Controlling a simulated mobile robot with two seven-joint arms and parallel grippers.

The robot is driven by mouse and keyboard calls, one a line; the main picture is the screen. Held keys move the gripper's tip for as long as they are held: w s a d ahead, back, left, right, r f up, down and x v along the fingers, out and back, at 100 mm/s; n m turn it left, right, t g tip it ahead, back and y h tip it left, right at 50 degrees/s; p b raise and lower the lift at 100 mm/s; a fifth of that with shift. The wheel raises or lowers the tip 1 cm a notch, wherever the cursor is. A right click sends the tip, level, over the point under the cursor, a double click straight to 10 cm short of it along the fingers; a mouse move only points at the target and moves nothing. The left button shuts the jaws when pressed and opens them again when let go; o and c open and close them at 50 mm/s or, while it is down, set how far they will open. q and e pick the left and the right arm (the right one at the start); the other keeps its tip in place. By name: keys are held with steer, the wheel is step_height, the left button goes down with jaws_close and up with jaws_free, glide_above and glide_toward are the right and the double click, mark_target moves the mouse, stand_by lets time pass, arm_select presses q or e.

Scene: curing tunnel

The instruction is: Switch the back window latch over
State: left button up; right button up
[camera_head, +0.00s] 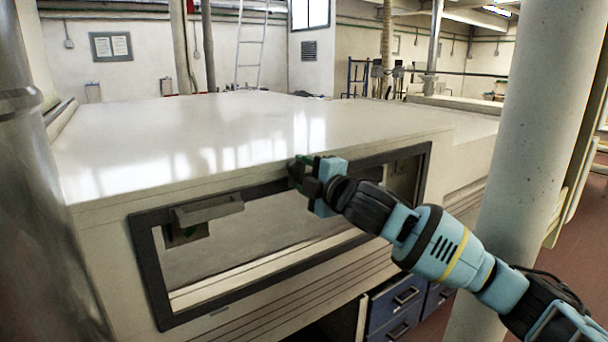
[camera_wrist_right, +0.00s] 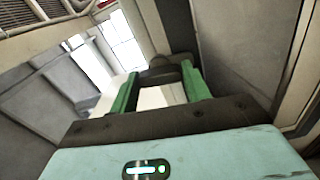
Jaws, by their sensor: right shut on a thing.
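The tunnel's long window, in a dark frame (camera_head: 148,270), is set in the front of a large pale housing. My right gripper (camera_head: 299,174) reaches in from the right to the top edge of this window. In the right wrist view its two green fingers (camera_wrist_right: 160,80) close from both sides on a small dark part, which looks like the window latch (camera_wrist_right: 160,73). The gripper hides that latch in the head view, so I cannot tell which way it is turned. My left gripper is not in view.
A grey bracket-like part (camera_head: 207,208) juts out at the window's upper left. A pale round column (camera_head: 535,130) stands close on the right, beside my right arm. Blue drawers (camera_head: 400,300) are below the housing. The housing's top (camera_head: 230,130) is bare.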

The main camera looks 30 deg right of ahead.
steer(key=shift+n, duration=0.7)
steer(key=o, duration=1)
steer(key=s+d, duration=0.1)
steer(key=s, duration=0.6)
steer(key=shift+s, duration=0.4)
